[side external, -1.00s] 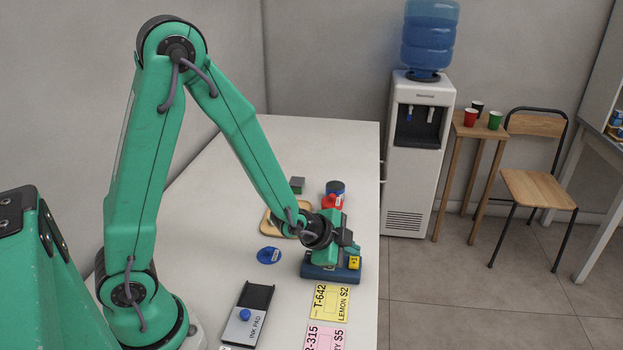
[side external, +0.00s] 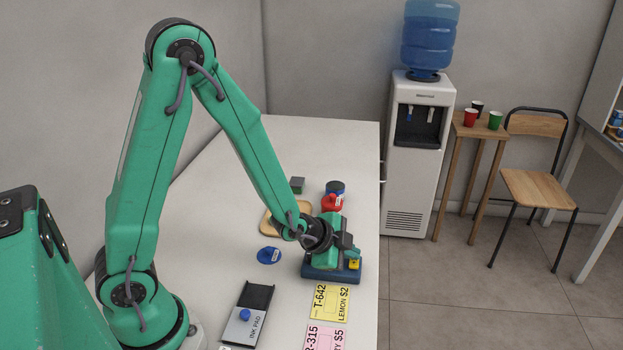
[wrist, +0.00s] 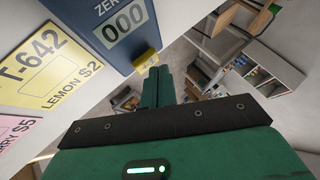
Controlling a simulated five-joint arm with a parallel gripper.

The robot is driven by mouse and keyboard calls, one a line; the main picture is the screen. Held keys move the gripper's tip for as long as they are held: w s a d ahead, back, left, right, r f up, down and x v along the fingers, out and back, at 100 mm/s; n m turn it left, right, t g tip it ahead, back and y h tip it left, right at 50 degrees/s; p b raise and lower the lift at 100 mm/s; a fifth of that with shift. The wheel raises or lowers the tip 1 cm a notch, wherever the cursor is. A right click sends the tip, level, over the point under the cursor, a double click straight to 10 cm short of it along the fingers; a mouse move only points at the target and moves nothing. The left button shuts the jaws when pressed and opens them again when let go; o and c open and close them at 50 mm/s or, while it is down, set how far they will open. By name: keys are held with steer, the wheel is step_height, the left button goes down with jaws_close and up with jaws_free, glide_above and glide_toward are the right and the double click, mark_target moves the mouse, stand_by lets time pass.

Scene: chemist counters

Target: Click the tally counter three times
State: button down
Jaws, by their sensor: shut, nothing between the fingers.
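The tally counter is a dark blue box (side external: 325,275) lying on the white counter under my gripper in the side view. In the wrist view its face (wrist: 85,10) shows at the top, with a display reading 000 and part of a ZERO label. A yellow key (wrist: 147,58) sticks out at its edge, and its yellow also shows in the side view (side external: 354,264). My gripper (wrist: 163,72) is shut and empty, with its green fingertips right beside the yellow key. I cannot tell whether they touch it. In the side view my gripper (side external: 345,252) covers much of the counter.
A yellow LEMON ticket (side external: 329,302) and a pink ticket (side external: 325,338) lie in front of the tally counter. An ink pad (side external: 246,312) and a blue disc (side external: 269,255) are to the left. A red item (side external: 332,202) and a dark round tin (side external: 335,188) stand behind.

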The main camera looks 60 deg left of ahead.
mark_target(350, 263)
steer(key=shift+f, duration=0.4)
stand_by(0.7)
steer(key=shift+r, duration=0.8)
steer(key=shift+r, duration=0.1)
stand_by(0.3)
steer(key=shift+r, duration=2.45)
stand_by(1.0)
step_height(350, 263, up, 4)
steer(key=shift+f, duration=0.1)
stand_by(0.4)
steer(key=shift+f, duration=0.2)
